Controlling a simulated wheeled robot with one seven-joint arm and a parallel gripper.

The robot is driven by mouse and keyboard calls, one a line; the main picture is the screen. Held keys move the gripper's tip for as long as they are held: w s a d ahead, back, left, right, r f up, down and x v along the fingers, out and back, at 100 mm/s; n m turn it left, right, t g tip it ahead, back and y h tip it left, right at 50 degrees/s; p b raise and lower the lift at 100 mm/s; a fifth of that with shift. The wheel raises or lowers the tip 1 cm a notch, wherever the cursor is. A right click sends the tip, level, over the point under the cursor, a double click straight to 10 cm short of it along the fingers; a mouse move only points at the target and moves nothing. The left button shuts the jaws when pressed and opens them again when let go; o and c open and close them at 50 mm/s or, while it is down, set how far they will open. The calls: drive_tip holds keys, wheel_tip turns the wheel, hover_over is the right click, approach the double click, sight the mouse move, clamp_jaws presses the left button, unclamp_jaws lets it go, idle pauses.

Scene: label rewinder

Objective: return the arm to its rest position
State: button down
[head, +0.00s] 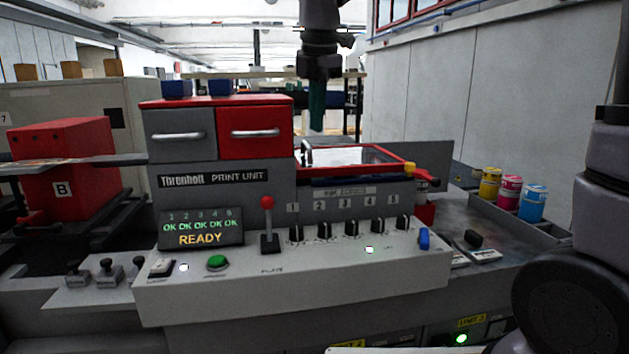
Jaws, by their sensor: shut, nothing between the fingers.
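My gripper (317,112) hangs pointing down at the top middle of the head view. It is shut and empty, with its dark green fingertips together. It is in the air above and behind the red-framed tray of the print unit (213,178), and appears apart from it. More of my arm shows large at the right edge, with a thick dark joint at the lower right.
The console (300,275) carries a red-knobbed lever (267,222), a green button (217,262), several black knobs and a display (201,228) reading READY. A red-framed clear lid (350,158) lies below my gripper. Ink cans (510,191) stand at right. A red box (65,170) stands left.

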drive_tip(key=s+d+m+t, duration=0.2)
drive_tip(key=s+d+m, duration=0.2)
drive_tip(key=d+m, duration=0.9)
drive_tip(key=s+d+m+t+y, duration=0.1)
drive_tip(key=s+d+m, duration=0.4)
drive_tip(key=d+m, duration=0.8)
drive_tip(key=m+t, duration=0.1)
drive_tip(key=m, duration=0.4)
drive_tip(key=shift+d+f, duration=0.25)
drive_tip(key=shift+d, duration=0.15)
